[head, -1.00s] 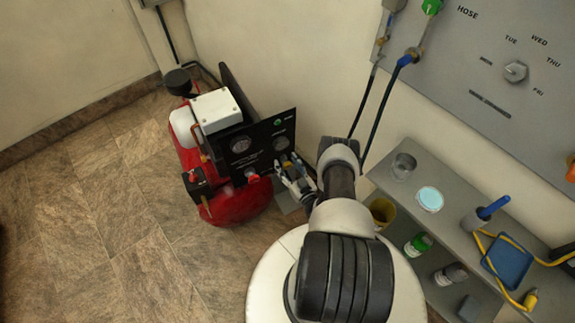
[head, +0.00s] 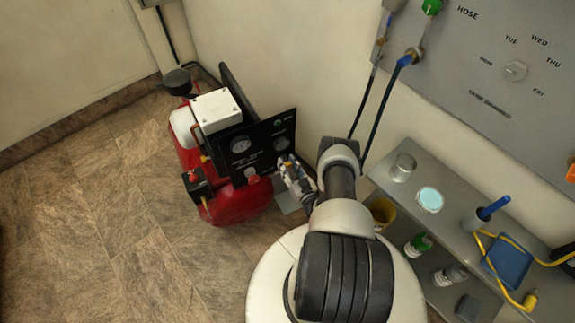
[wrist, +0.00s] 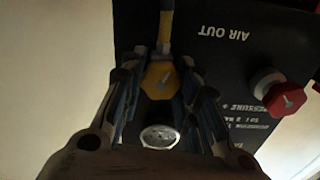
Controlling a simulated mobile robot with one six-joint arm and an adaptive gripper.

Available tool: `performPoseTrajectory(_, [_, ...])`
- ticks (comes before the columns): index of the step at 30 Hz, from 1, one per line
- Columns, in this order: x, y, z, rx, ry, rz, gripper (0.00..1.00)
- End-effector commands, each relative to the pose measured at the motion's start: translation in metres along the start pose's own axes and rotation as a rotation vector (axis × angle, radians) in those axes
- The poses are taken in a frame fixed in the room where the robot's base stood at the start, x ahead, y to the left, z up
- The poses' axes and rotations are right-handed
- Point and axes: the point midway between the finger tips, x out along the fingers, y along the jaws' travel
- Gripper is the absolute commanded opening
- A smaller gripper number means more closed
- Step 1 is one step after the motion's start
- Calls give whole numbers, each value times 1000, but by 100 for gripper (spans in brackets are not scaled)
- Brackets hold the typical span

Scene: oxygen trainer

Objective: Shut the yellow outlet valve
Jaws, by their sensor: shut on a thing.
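In the wrist view, the yellow outlet valve (wrist: 160,80) is a faceted yellow knob with a pale pointer mark. It sits on the black panel (wrist: 215,60) below the upside-down words "AIR OUT". My gripper (wrist: 160,90) is shut on the yellow knob, with one finger on each side. A yellow and grey fitting (wrist: 167,30) stands just above the knob. In the head view, my gripper (head: 291,175) is at the right side of the black panel (head: 262,148); there the yellow knob is mostly hidden by the fingers.
A red knob (wrist: 279,93) is right of my gripper in the wrist view. The panel belongs to a red compressor (head: 238,205) on the tiled floor. A grey shelf (head: 450,210) with bottles and cups stands at right.

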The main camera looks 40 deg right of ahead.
Motion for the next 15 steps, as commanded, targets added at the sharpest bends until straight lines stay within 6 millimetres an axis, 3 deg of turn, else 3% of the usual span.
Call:
performPoseTrajectory(7, [0, 0, 0, 5, -1, 1, 6])
performPoseTrajectory(8, [0, 0, 0, 5, -1, 1, 31])
performPoseTrajectory(15, [0, 0, 0, 4, -1, 0, 47])
